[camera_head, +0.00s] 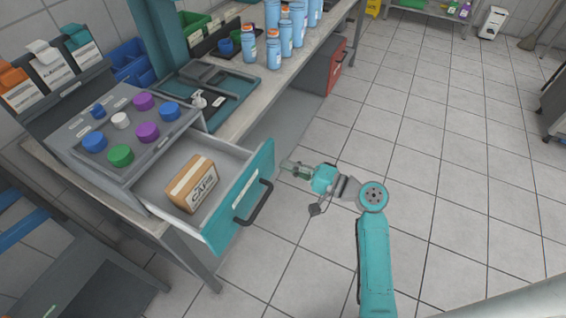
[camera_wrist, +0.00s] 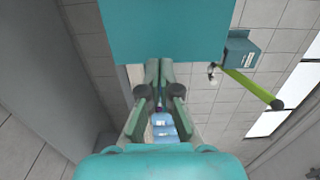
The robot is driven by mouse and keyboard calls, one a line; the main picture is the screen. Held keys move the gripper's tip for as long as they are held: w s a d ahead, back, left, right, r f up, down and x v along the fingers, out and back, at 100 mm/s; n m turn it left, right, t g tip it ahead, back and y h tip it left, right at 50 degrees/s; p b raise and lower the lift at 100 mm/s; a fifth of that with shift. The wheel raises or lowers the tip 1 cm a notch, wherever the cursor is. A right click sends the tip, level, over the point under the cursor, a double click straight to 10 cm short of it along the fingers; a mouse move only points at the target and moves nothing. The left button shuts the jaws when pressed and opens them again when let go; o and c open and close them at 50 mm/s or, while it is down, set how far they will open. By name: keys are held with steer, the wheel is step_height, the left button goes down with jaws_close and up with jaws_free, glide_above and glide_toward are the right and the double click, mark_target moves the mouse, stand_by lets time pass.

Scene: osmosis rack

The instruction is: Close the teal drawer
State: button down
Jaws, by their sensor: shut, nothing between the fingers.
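The teal drawer (camera_head: 240,196) is pulled well out from under the bench top at the left of the head view. Its teal front has a dark bar handle (camera_head: 257,203) and a white label. A cardboard box marked "CAPS" (camera_head: 192,184) lies inside it. My gripper (camera_head: 286,167) is just right of the far upper end of the drawer front, pointing at it. Whether it touches the front I cannot tell. In the wrist view my gripper (camera_wrist: 160,66) has its fingertips together and empty, close to a broad teal surface (camera_wrist: 165,30), likely the drawer front.
A grey block with coloured caps (camera_head: 125,128) stands above the drawer. A teal sink tray (camera_head: 205,95) and several blue bottles (camera_head: 285,38) stand along the bench. A red-fronted cabinet (camera_head: 336,66) is under its far end. The tiled floor (camera_head: 455,170) at right is clear.

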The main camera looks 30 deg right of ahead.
steer(key=shift+x, duration=0.95)
steer(key=x, duration=2.1)
steer(key=shift+w+a, duration=0.1)
steer(key=shift+w, duration=0.1)
steer(key=shift+w+a, duration=0.1)
steer(key=shift+r, duration=0.15)
